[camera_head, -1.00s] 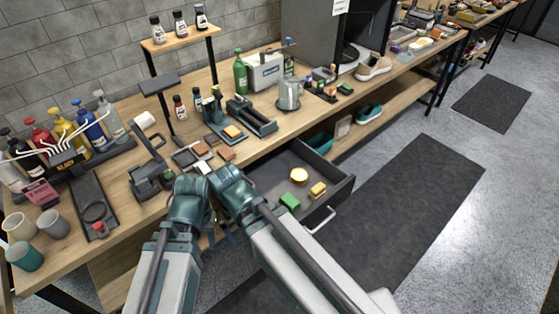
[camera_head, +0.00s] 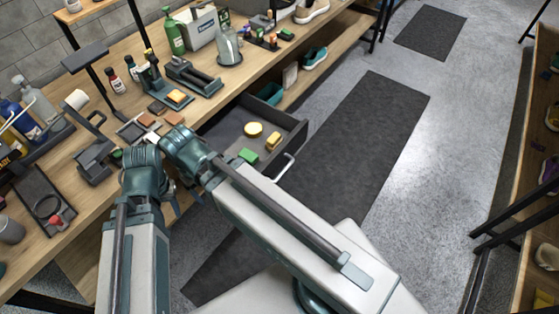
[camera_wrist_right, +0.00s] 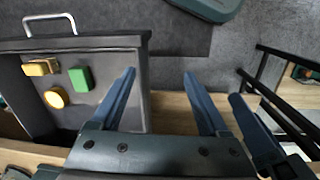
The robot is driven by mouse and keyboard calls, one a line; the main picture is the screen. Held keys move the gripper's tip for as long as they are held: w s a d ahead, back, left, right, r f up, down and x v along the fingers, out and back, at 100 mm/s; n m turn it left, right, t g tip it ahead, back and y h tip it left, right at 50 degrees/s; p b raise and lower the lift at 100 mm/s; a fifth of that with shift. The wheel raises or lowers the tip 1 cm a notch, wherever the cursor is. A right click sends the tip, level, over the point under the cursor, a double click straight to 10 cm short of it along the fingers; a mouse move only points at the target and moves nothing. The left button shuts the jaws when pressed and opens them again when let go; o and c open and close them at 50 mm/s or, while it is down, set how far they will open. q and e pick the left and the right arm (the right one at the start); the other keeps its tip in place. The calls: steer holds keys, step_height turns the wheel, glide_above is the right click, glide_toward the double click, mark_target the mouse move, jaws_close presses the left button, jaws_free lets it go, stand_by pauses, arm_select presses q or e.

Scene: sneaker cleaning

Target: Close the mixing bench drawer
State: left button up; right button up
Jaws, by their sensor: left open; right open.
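The mixing bench drawer (camera_head: 226,122) is dark grey and stands pulled out from the bench (camera_head: 62,160). Its metal handle (camera_head: 285,169) is on its front panel. It also shows in the right wrist view (camera_wrist_right: 110,60), at the left. My left gripper (camera_head: 174,203) is partly hidden under the arms, below and left of the drawer. My right gripper (camera_wrist_right: 159,73) is open and empty; one finger overlaps the drawer's side in the picture, and contact cannot be told. In the head view the right fingers are mostly hidden.
The drawer holds a round yellow piece (camera_head: 253,129), a green block (camera_head: 248,156) and a yellow-orange block (camera_head: 273,141). Bottles and tools crowd the bench top. A dark mat (camera_head: 350,130) lies on clear floor beyond the handle. A shelf rack (camera_head: 540,210) stands at the right.

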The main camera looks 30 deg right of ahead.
steer(key=w+d+m, duration=0.2)
steer(key=d+m, duration=0.1)
steer(key=w+d+f+m+y+b, duration=0.1)
steer(key=d+m, duration=0.2)
steer(key=d, duration=0.1)
steer(key=w+d+m, duration=0.2)
steer(key=d+m, duration=0.2)
steer(key=shift+w+f+y, duration=0.3)
steer(key=shift+f, duration=0.05)
steer(key=c, duration=0.9)
steer(key=d+m, duration=0.3)
steer(key=w+d+m+b, duration=0.1)
steer(key=d+m, duration=0.2)
steer(key=d, duration=0.1)
steer(key=w+d+m+t+y, duration=0.1)
steer(key=d+m, duration=0.2)
steer(key=d, duration=0.1)
steer(key=shift+d+f, duration=0.2)
steer(key=shift+f, duration=0.2)
jaws_close()
steer(key=s+d+m+t+b, duration=0.1)
steer(key=s+d+m, duration=0.1)
steer(key=d+m, duration=0.6)
steer(key=s+d+m+t+b, duration=0.1)
steer(key=s+d+m+t, duration=0.1)
steer(key=d+m, duration=0.6)
steer(key=s+d, duration=0.1)
steer(key=d, duration=0.5)
steer(key=shift+d+f, duration=0.2)
steer(key=shift+d, duration=0.05)
